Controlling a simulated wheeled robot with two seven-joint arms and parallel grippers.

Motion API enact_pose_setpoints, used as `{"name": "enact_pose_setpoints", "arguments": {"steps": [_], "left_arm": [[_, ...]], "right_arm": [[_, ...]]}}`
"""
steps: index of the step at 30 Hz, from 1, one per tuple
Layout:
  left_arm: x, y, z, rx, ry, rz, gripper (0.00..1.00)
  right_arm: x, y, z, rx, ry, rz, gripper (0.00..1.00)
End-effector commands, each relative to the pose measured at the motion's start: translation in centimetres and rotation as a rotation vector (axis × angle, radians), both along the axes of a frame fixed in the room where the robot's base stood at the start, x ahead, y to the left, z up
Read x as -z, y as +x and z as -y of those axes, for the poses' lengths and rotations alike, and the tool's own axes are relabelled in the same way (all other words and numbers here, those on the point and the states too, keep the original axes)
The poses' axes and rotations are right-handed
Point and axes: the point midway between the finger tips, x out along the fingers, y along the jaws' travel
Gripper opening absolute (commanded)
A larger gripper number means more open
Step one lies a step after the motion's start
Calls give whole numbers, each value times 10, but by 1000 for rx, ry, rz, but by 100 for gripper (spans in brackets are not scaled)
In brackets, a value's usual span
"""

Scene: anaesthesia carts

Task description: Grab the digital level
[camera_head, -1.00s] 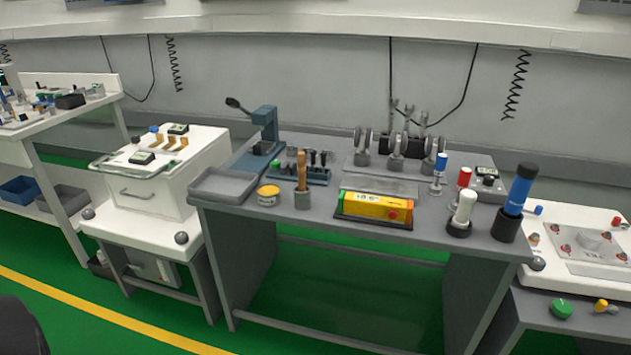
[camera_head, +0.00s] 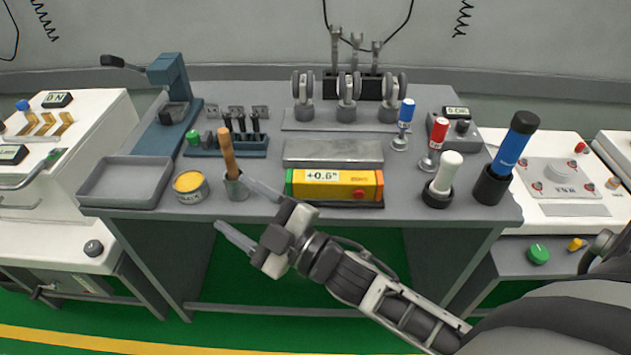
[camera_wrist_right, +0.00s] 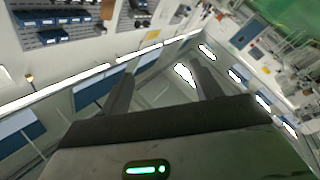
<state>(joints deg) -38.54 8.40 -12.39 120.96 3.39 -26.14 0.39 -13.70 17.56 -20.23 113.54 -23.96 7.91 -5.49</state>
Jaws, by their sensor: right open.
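The digital level (camera_head: 335,185) is a yellow box with green and orange ends and a display reading about +0.6. It lies near the front edge of the grey workbench, on a dark base. My right gripper (camera_head: 240,212) is open and empty at the bench's front edge, left of the level, its fingers pointing left. It appears apart from the level. In the right wrist view the two fingers (camera_wrist_right: 160,88) are spread with nothing between them, and the level is not seen there. My left gripper is not in view.
On the grey bench (camera_head: 250,105), a pot with a wooden-handled tool (camera_head: 236,185), a yellow tin (camera_head: 190,187) and a grey tray (camera_head: 125,180) stand left of the level. A white-topped tool (camera_head: 445,175) and a blue cylinder (camera_head: 510,155) stand right. A metal plate (camera_head: 333,152) lies behind it.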

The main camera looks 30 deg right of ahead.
Motion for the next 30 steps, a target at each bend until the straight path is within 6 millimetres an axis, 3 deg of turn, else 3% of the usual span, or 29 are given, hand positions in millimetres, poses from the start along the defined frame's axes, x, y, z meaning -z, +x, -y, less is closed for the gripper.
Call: {"name": "enact_pose_setpoints", "arguments": {"steps": [1, 3, 5, 8, 11, 14, 18, 21, 24, 26, 30], "left_arm": [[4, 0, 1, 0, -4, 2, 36], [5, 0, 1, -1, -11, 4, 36], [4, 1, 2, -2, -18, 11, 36], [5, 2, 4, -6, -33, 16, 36], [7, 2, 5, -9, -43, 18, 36], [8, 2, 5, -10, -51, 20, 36], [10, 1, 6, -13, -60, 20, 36], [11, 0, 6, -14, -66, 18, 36], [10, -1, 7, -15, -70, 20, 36], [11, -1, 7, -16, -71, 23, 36], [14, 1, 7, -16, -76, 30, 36]], "right_arm": [[-33, 8, -20, -113, -136, 251, 64], [-62, 1, -48, -279, -332, 565, 64], [-70, -9, -66, -434, -513, 813, 64], [-54, -20, -71, -715, -847, 1154, 64], [-24, -9, -36, -1028, -1215, 1361, 64], [-9, 17, 29, -1340, -1565, 1393, 64], [-25, 46, 125, -1677, -1919, 1215, 64], [-45, 53, 173, -1820, -2053, 1056, 64], [-55, 54, 197, -1891, -2111, 954, 64], [-54, 54, 203, -1910, -2122, 926, 64], [-28, 53, 204, -1920, -2119, 921, 64]]}}
